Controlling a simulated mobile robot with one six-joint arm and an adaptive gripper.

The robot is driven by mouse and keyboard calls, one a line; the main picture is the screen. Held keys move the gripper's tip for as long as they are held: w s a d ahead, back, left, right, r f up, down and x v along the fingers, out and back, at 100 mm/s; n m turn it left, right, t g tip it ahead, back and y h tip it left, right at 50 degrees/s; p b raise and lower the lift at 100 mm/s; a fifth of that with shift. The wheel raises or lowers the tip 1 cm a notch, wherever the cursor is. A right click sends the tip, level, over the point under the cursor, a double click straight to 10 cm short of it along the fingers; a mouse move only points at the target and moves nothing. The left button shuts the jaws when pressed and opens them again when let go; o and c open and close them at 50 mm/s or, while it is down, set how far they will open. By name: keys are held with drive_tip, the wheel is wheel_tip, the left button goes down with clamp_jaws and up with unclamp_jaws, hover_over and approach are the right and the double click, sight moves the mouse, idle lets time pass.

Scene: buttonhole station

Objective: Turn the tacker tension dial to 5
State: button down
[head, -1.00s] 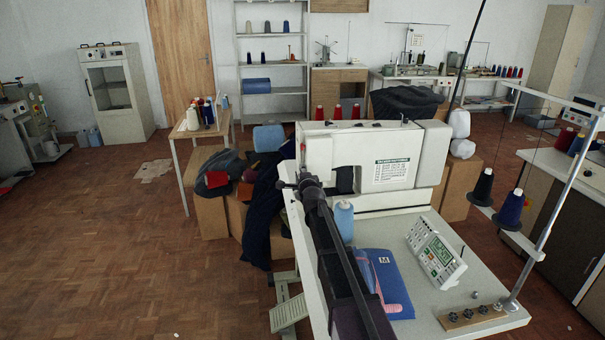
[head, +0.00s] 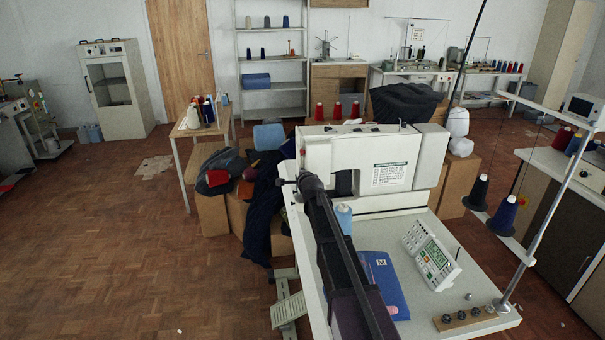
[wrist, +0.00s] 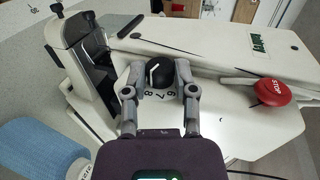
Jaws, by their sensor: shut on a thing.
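My gripper (wrist: 159,84) is shut on the dial, one finger on each side. In the head view the white tacker machine (head: 375,160) stands on its table, and my arm reaches to its left end. The dial is hidden there.
A red stop button (wrist: 268,92) sits on the machine right of the dial. A blue thread cone (wrist: 45,150) stands close at lower left. A control panel (head: 432,258) and a blue folded piece (head: 386,280) lie on the white table (head: 470,285).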

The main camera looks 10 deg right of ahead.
drive_tip(key=shift+c, duration=2)
unclamp_jaws()
drive_tip(key=shift+f+t+b, duration=0.3)
drive_tip(key=shift+t+b, duration=0.2)
drive_tip(key=shift+b, duration=0.65)
drive_tip(key=shift+f+t+b, duration=0.1)
drive_tip(key=shift+t+b, duration=0.3)
drive_tip(key=shift+b, duration=0.25)
drive_tip(key=shift+t+b, duration=0.6)
drive_tip(key=shift+b, duration=0.45)
drive_tip(key=s+r, duration=0.1)
drive_tip(key=s, duration=1.3)
drive_tip(key=s+a+f+n+g+p, duration=0.1)
drive_tip(key=s+f+n+g+p, duration=0.1)
drive_tip(key=s+f+n+g, duration=0.3)
drive_tip(key=s+a+f+n+g+y+p, duration=0.1)
drive_tip(key=s+f+n+g, duration=0.4)
drive_tip(key=s, duration=0.6)
drive_tip(key=shift+f+n+g+p, duration=0.4)
drive_tip(key=shift+f+n+p, duration=0.05)
drive_tip(key=shift+n+p, duration=0.45)
